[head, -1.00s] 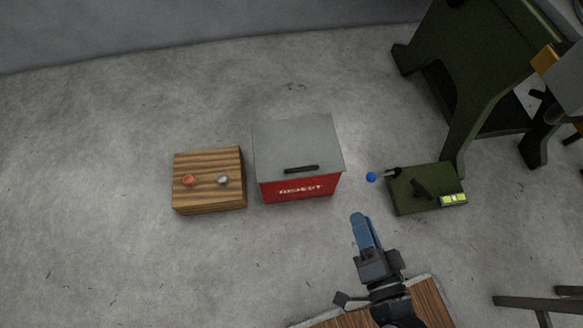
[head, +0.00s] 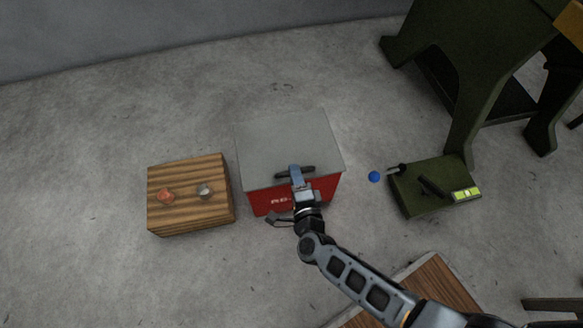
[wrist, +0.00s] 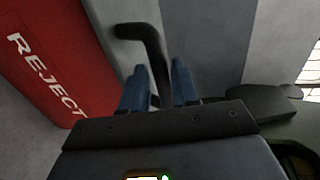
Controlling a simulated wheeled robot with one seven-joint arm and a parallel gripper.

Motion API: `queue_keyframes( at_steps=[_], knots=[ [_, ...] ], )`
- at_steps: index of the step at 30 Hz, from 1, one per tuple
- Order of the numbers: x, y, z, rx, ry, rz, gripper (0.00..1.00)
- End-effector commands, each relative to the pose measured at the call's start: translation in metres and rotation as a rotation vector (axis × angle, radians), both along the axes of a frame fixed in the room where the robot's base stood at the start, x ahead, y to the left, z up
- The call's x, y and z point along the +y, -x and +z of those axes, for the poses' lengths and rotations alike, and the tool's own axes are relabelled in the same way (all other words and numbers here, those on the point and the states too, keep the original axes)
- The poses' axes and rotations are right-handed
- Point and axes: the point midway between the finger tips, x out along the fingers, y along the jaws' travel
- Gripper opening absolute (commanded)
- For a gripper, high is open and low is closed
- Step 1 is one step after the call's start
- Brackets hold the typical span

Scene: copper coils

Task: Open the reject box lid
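The reject box (head: 262,202) is red with white lettering and stands on the floor in the middle of the head view. Its grey lid (head: 285,140) lies shut on top. A black bar handle (head: 309,170) sits near the lid's front edge. My gripper (head: 296,172) is at the handle, over the front of the box. In the wrist view, the two blue fingers of my gripper (wrist: 159,82) stand apart on either side of the handle (wrist: 150,42). A gap shows beside the bar, so the gripper looks open around it. The handle's near end is hidden.
A wooden block (head: 190,218) with a copper-coloured piece (head: 166,196) and a grey piece (head: 205,191) stands left of the box. A blue ball (head: 374,177) and a green case (head: 420,203) lie to the right. A dark green bench (head: 470,100) stands at upper right.

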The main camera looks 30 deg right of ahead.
Motion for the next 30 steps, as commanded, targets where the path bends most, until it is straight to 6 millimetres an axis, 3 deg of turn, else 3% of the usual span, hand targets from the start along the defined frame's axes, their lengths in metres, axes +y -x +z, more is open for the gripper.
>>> queue_keyframes(
  at_steps=[7,18,27,30],
  knots=[
    [-0.009,-0.029,-0.007,-0.001,0.001,0.000,0.29],
    [-0.011,-0.034,-0.007,0.000,0.001,0.000,0.29],
    [-0.011,-0.034,-0.007,0.001,0.002,0.001,0.02],
    [-0.011,-0.034,-0.007,0.001,0.002,0.001,0.00]
  ],
)
